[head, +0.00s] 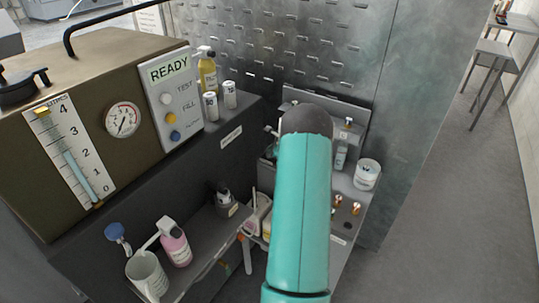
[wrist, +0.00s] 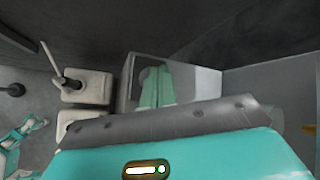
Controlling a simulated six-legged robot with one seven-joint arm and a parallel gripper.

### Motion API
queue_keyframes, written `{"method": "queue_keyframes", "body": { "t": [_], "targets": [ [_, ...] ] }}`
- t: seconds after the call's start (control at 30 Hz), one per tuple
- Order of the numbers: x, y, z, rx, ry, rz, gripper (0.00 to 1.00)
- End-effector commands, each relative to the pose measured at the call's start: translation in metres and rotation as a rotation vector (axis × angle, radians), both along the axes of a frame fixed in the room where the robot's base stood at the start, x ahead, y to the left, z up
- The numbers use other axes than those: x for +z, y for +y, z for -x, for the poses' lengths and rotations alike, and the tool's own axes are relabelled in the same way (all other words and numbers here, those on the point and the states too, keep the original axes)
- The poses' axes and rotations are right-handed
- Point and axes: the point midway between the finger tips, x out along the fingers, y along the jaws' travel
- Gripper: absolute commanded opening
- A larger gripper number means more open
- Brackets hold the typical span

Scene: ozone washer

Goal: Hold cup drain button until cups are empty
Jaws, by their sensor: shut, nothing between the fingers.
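A brown machine (head: 75,120) carries a grey control panel (head: 168,97) with a READY display (head: 170,69). TEST and FILL labels are readable; I cannot read a cup drain label. A white mug (head: 147,276) stands at lower left. No liquid inside it can be made out. My gripper (wrist: 158,78) is shut and empty in the wrist view, in front of a grey box-like recess. In the head view my teal arm hides it, right of the panel.
A gauge (head: 72,160) shows a blue column near 2. A yellow bottle (head: 207,72) and two white canisters (head: 210,106) stand beside the panel. A pink bottle (head: 175,245) is near the mug. A white tub (head: 367,174) sits on the right shelf. Open floor lies at right.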

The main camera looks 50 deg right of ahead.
Motion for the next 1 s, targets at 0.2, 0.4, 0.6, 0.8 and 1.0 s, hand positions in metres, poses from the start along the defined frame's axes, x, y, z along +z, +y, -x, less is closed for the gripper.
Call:
{"method": "queue_keyframes", "body": {
  "t": [0.2,0.4,0.6,0.8,1.0],
  "targets": [
    [0.0003,-0.0001,-0.0002,0.000,0.000,0.000,0.00],
    [-0.0008,-0.0001,-0.0001,0.000,0.000,0.000,0.00],
    [-0.0031,0.0000,-0.0002,0.001,0.000,0.001,0.00],
    [-0.0053,0.0000,-0.0002,0.001,-0.001,0.000,0.00],
    [-0.0074,0.0000,-0.0001,0.001,-0.001,0.000,0.00]
  ]
}}
